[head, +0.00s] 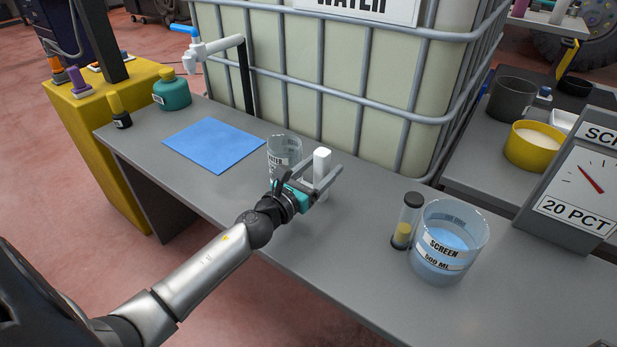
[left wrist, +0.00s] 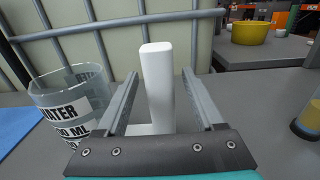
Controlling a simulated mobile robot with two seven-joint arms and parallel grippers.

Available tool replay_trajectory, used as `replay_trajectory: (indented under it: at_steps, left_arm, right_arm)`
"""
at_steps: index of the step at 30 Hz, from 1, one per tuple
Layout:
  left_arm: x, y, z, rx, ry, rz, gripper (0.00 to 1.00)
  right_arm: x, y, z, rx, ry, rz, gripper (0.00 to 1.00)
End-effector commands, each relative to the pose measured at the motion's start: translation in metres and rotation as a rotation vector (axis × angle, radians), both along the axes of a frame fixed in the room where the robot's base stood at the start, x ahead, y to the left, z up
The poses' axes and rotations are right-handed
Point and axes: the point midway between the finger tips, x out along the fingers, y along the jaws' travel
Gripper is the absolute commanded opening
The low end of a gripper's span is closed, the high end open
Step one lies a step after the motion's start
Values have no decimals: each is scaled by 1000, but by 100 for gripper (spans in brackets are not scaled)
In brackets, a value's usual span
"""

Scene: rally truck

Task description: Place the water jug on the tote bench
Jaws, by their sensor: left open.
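The water jug (head: 283,150) is a clear beaker with a WATER label, standing upright on the grey tote bench (head: 225,192) in front of the caged tank. It also shows at the left of the left wrist view (left wrist: 72,92). A white upright bar (head: 321,165), seemingly its handle, stands just right of it. My left gripper (head: 327,174) is open, with its fingers on either side of this bar (left wrist: 158,85). I cannot tell whether either finger touches it. The bar's lower end is partly hidden by the gripper. My right gripper is not in view.
A blue mat (head: 214,145) lies left of the jug. A SCREEN beaker (head: 447,245) of blue liquid and a small capped vial (head: 406,220) stand to the right. The caged water tank (head: 340,85) rises close behind. A white tap (head: 215,47) overhangs the bench's back left.

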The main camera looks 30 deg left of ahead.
Motion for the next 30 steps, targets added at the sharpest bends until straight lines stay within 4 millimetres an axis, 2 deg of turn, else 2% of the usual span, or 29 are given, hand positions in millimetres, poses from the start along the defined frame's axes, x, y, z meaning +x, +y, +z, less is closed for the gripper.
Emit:
replay_trajectory:
  at_steps: [2, 5, 15, 22, 30]
  left_arm:
    - [0, 0, 2, 0, 0, 0, 70]
    - [-12, 0, 1, -2, 2, -1, 70]
    - [-64, 5, 1, -1, 3, 1, 70]
    - [-98, 7, 1, -3, 1, 0, 70]
    - [-118, 10, 2, 0, 0, 1, 70]
  right_arm:
    - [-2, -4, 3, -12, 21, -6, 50]
    - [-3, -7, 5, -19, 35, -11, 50]
    - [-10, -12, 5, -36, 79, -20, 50]
    - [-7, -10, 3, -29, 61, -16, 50]
    - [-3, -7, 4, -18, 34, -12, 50]
